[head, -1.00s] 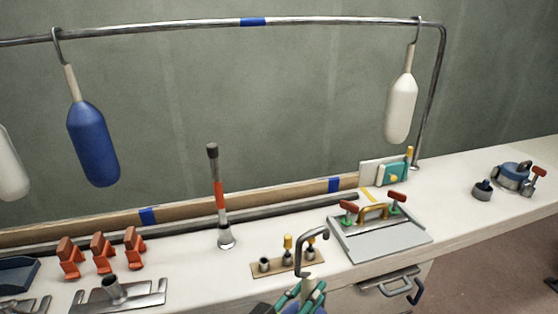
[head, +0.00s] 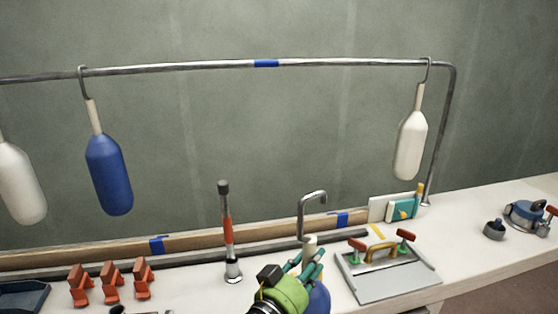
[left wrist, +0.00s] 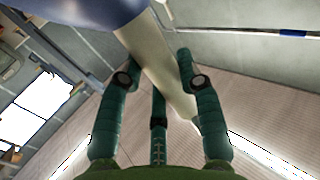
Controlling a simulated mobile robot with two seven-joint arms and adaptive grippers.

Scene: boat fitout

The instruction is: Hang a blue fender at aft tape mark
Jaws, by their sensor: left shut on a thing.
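My left gripper (head: 308,264) is shut on the pale neck (head: 310,242) of a blue fender, whose blue body (head: 319,297) shows partly below the fingers. Its metal hook (head: 313,197) stands up above, open in the air and apart from the rail. In the left wrist view the fingers (left wrist: 160,88) close around the pale neck (left wrist: 150,50), with the blue body (left wrist: 85,8) at the top edge. The metal rail (head: 180,68) carries a blue tape mark (head: 266,63), up and left of the hook. My right gripper is not in view.
Another blue fender (head: 109,175) and white fenders (head: 410,147) (head: 20,185) hang from the rail. Between them the rail is clear.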

